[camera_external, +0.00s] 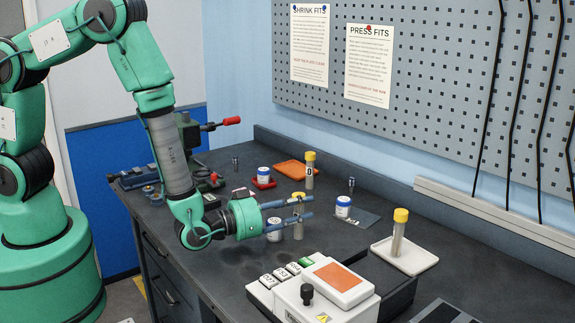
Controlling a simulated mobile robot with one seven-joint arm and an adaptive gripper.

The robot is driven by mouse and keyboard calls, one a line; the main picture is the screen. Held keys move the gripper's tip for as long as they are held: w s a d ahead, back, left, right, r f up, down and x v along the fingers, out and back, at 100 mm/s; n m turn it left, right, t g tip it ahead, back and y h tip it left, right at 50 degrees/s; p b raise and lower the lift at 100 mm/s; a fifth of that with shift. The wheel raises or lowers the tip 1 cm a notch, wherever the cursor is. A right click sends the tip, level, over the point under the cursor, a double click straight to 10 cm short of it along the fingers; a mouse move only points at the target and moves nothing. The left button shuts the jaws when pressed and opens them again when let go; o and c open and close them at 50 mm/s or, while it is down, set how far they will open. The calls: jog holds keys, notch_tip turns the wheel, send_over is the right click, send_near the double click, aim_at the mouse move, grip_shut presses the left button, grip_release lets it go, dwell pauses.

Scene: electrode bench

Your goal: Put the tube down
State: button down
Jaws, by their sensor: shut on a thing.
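My gripper (299,214) reaches right over the dark bench with its two blue fingers on either side of a slim tube (298,209). The gripper is shut on this tube, which stands upright between the fingers and has a dull yellow top. The fingers cover parts of it, and I cannot tell whether its bottom touches the bench. Another yellow-capped tube (309,171) with a dark mark stands upright behind the gripper. A third yellow-capped tube (398,236) stands upright on a white tray (424,262) at the right.
White jars with blue bands stand close by: one (274,231) beside the lower finger, one (343,207) right of the fingertips, one (263,175) on a red base. An orange pad (290,170) lies behind. A white keyed device (339,283) fills the front.

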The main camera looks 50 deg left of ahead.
jog(key=shift+f, duration=0.15)
jog(key=c, duration=1.3)
grip_release()
jog(key=shift+s+r, duration=0.15)
jog(key=shift+r, duration=0.05)
jog(key=p+v, duration=0.1)
jog(key=v, duration=1)
jog(key=shift+s+a, duration=0.2)
jog(key=shift+s, duration=0.15)
